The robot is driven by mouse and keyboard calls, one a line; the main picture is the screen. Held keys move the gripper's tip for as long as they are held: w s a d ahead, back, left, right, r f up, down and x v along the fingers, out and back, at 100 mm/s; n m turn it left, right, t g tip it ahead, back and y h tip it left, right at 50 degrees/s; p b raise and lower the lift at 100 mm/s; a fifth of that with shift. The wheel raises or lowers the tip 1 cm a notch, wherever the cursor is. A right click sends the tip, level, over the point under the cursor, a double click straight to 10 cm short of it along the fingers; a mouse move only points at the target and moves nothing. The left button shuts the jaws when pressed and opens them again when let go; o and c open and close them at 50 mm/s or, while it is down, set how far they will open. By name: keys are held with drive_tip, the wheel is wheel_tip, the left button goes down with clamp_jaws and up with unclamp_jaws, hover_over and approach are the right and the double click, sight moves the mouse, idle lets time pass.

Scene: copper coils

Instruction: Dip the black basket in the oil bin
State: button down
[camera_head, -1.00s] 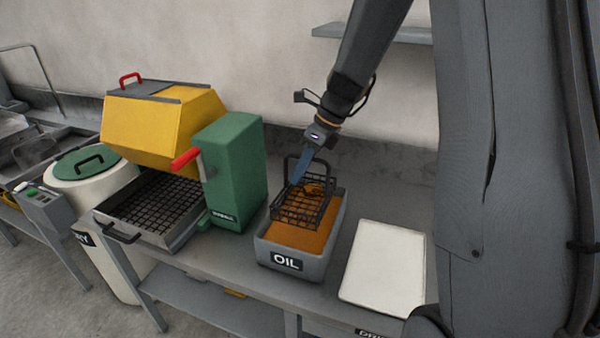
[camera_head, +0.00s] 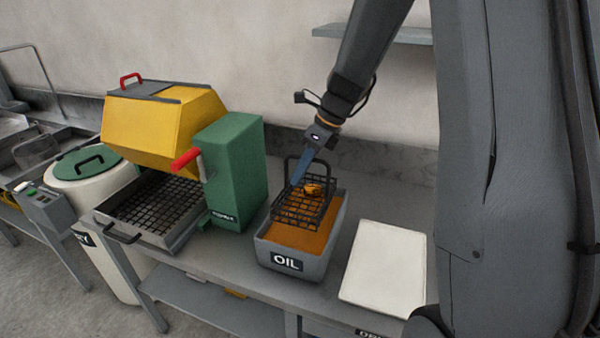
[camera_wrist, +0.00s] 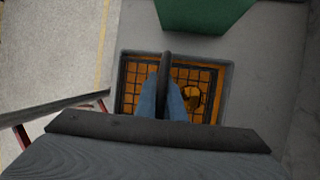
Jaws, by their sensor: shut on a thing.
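The black wire basket (camera_head: 300,211) is over the grey oil bin (camera_head: 290,264), which is labelled OIL and holds orange-brown oil (camera_head: 298,237). A few copper-coloured coils (camera_head: 313,189) lie in the basket. My gripper (camera_head: 299,181) is shut on the basket's tall handle, and its blue fingers also show in the wrist view (camera_wrist: 168,103). In the wrist view the basket (camera_wrist: 130,98) sits within the bin's rim. The basket's upper part stands above the oil; I cannot tell whether its bottom touches the oil.
A green box-shaped unit (camera_head: 238,174) with a red handle and a yellow hopper (camera_head: 162,125) stands left of the bin. A white tray (camera_head: 384,268) lies to the right. A white barrel (camera_head: 112,249) with a green lid stands at the left. A wall shelf (camera_head: 375,34) is behind.

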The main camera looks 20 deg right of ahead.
drive_tip(key=shift+r, duration=0.15)
idle(0.3)
wheel_tip(320, 180, up, 3)
drive_tip(key=p, duration=0.3)
drive_tip(key=shift+p, duration=0.3)
